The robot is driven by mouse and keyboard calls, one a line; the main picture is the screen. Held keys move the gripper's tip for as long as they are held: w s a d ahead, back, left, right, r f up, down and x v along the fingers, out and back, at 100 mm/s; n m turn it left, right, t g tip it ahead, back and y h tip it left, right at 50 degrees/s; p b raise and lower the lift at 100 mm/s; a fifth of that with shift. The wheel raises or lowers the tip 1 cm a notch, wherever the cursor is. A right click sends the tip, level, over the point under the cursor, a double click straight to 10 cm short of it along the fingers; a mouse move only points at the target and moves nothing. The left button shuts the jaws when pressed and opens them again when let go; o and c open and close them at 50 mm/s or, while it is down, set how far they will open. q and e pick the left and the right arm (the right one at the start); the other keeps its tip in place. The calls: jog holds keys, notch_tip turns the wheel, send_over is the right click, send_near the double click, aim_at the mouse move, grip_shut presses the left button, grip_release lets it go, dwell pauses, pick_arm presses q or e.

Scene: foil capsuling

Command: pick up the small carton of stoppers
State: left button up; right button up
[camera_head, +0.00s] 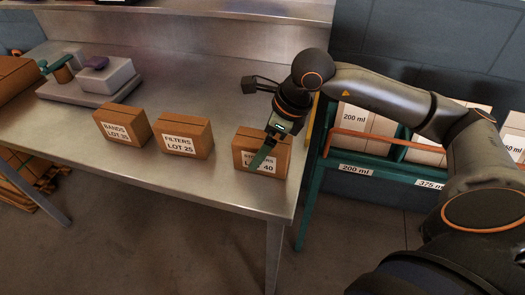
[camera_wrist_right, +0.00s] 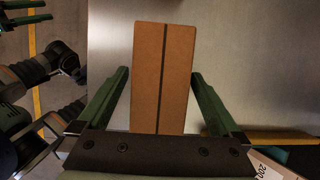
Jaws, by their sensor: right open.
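The small carton (camera_head: 274,146) at the right end of the steel table is brown, with a white label partly covered by my gripper; "LOT 40" can be read. My right gripper (camera_head: 254,166) is over this carton, with a green finger in front of its label. In the right wrist view the carton (camera_wrist_right: 162,75) shows its taped top between the open fingers (camera_wrist_right: 160,72), with a gap on each side. At the top left of that view, green bars (camera_wrist_right: 24,17) look like my left gripper, cut by the frame edge.
A FILTERS LOT 25 carton (camera_head: 185,137) and a BANDS carton (camera_head: 122,125) stand to the left on the table (camera_head: 215,205). A grey device (camera_head: 103,75) is farther back. A teal rack (camera_head: 345,158) with 200 ml boxes stands close beside the table's right edge.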

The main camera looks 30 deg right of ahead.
jog(key=shift+f+b, duration=0.3)
jog(key=shift+b, duration=0.1)
dwell(0.5)
jog(key=c, duration=1.5)
jog(key=shift+c, duration=0.3)
jog(key=shift+r, duration=0.15)
